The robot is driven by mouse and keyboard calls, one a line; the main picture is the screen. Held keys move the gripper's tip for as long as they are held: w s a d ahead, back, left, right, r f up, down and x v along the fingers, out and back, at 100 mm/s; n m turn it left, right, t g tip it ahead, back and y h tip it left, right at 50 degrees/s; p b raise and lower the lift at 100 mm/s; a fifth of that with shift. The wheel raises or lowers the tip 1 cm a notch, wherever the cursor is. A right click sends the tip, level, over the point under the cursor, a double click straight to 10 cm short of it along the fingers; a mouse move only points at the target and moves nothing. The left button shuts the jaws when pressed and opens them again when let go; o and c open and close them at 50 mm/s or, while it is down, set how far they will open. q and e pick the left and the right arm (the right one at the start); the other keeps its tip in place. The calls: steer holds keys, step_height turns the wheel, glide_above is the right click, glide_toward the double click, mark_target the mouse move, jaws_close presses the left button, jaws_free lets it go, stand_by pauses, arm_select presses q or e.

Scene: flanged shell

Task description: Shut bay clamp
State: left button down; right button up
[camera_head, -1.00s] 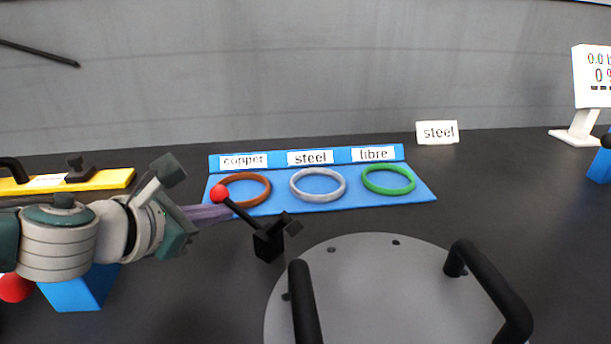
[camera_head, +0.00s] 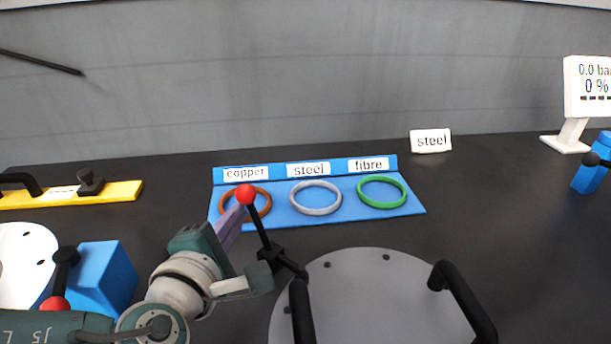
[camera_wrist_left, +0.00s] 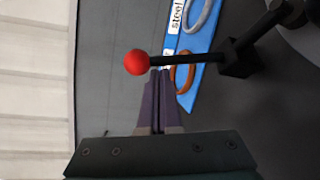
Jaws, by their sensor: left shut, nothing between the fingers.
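The clamp is a black lever (camera_head: 259,225) with a red ball (camera_head: 244,195) on its end, hinged on a small black base at the rim of the grey round flanged cover (camera_head: 385,300). The lever stands steeply, leaning slightly left. My left gripper (camera_head: 238,212) has purple fingers that are shut and empty. Its tips are at the lever just below the ball; whether they touch is unclear. In the left wrist view the fingertips (camera_wrist_left: 160,73) meet the lever beside the red ball (camera_wrist_left: 137,62). My right gripper is not in view.
A blue tray (camera_head: 330,213) behind holds copper, steel and fibre rings. A steel card (camera_head: 430,141) and a gauge display (camera_head: 588,88) stand at the back right. A blue block (camera_head: 105,275), another red-ball lever and a yellow bar (camera_head: 120,192) are at left.

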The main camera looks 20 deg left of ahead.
arm_select(q)
steer(key=shift+d+r+m, duration=0.15)
steer(key=shift+d+m, duration=0.2)
steer(key=shift+m, duration=0.05)
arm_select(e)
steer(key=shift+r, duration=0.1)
arm_select(q)
steer(key=shift+t+y, duration=0.3)
steer(key=shift+r, duration=0.1)
